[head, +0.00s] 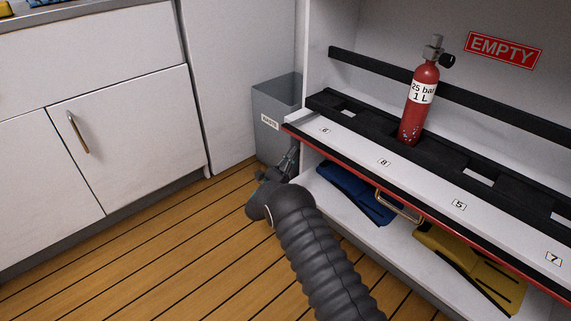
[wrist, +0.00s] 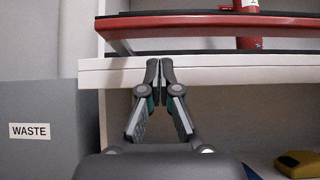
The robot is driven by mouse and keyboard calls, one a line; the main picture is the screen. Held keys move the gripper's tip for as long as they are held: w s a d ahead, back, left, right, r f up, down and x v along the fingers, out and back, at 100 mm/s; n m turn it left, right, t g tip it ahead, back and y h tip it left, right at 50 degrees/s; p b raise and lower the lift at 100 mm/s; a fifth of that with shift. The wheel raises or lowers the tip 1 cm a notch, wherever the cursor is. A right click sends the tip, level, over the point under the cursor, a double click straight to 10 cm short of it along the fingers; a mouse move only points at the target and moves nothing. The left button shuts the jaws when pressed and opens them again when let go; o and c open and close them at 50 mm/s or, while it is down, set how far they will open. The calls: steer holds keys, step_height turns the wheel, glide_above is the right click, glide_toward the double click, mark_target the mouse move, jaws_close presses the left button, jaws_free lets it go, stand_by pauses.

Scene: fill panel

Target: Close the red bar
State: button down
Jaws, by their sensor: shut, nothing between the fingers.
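I cannot tell whether the bar is open or closed. My gripper (head: 294,150) is low at the shelf's left end, beside the waste bin. In the wrist view my gripper (wrist: 160,66) is shut and empty, its tips in front of the white edge and below the bar.
The grey waste bin (head: 277,105) is close on the left. Blue (head: 350,193) and yellow (head: 465,262) items lie on the lower shelf. White cabinets are left; the wooden floor (head: 170,255) is clear.

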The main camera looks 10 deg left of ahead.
steer(key=r, duration=0.1)
steer(key=a+r, duration=0.1)
steer(key=r, duration=0.1)
steer(key=shift+s, duration=0.2)
steer(key=shift+d+r, duration=0.1)
steer(key=shift+d, duration=0.05)
